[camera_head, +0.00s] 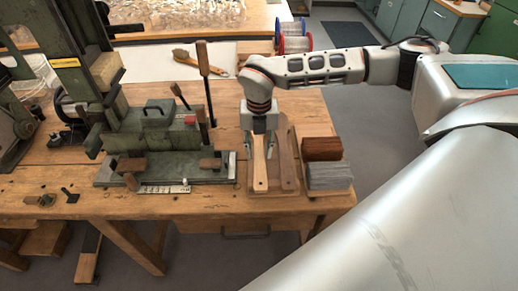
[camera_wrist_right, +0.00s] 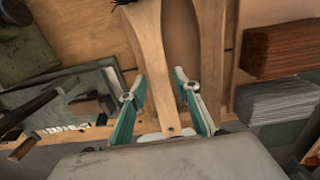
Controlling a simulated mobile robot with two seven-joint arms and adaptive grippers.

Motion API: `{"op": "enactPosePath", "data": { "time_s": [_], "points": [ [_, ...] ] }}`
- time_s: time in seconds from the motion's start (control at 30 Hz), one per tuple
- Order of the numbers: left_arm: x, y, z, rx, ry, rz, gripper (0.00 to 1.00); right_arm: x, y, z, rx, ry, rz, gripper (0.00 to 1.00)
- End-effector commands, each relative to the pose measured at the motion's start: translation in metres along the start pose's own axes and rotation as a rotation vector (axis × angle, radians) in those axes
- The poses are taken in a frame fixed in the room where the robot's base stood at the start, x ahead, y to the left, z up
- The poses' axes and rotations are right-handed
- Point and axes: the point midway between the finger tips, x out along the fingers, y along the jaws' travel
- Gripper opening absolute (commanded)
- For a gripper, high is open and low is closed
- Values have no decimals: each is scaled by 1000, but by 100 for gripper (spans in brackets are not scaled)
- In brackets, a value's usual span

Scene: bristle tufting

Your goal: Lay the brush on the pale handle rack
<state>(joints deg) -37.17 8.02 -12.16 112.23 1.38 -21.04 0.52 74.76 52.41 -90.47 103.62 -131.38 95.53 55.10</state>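A pale wooden brush handle (camera_head: 260,172) lies on the pale wooden rack (camera_head: 284,191) at the front of the bench, beside a darker brown handle (camera_head: 286,165). In the right wrist view the pale handle (camera_wrist_right: 158,50) runs away from me, with dark bristles (camera_wrist_right: 121,2) partly visible near its far end. My right gripper (camera_head: 258,152) points down over the pale handle. In the wrist view its teal-padded fingers (camera_wrist_right: 160,84) stand apart, one on each side of the handle; the right finger is close to it, and contact is unclear. My left gripper is out of view.
A green machine (camera_head: 160,130) on a metal base stands left of the rack. Brown and grey bristle stacks (camera_head: 322,149) sit right of it.

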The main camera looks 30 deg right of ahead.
Motion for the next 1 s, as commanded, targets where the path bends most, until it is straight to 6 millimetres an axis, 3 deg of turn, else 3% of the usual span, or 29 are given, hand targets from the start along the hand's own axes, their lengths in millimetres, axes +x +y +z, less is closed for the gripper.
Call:
{"op": "enactPosePath", "data": {
  "time_s": [0.47, 1.0],
  "points": [
    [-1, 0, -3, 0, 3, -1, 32, -9, 0, 0, 0, -1, 1, 40],
    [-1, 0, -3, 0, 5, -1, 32, -106, 0, 0, 0, -2, 2, 40]
  ]
}}
